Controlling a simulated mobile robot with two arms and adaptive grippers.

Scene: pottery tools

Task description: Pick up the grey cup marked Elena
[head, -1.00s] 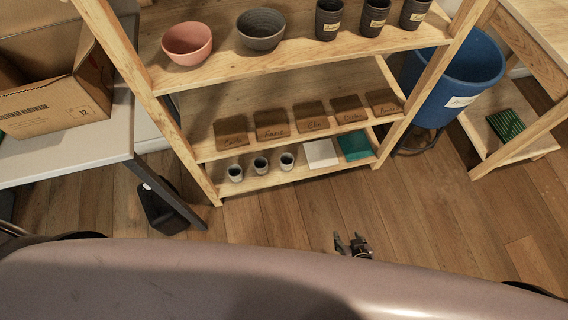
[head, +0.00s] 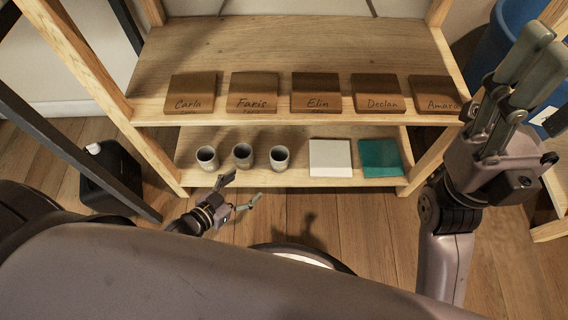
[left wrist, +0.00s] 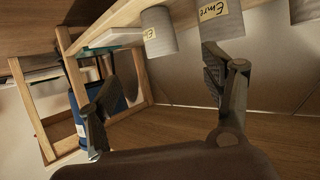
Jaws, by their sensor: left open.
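Three small grey cups stand in a row on the lower shelf in the head view: a left cup (head: 207,158), a middle cup (head: 243,156) and a right cup (head: 279,158). Their labels do not show there. In the left wrist view, one cup (left wrist: 223,22) has a label that seems to read "Emre"; another cup (left wrist: 161,32) has a label turned partly away. I cannot read "Elena" on any. My left gripper (head: 241,187) is open and empty, in front of and below the cups; its spread fingers also show in the left wrist view (left wrist: 168,82).
A white tile (head: 330,158) and a teal tile (head: 380,158) lie right of the cups. Several brown name boards, such as Elin (head: 316,92), stand on the shelf above. My right gripper (head: 532,55) is raised at the right, near the blue bin (head: 490,50).

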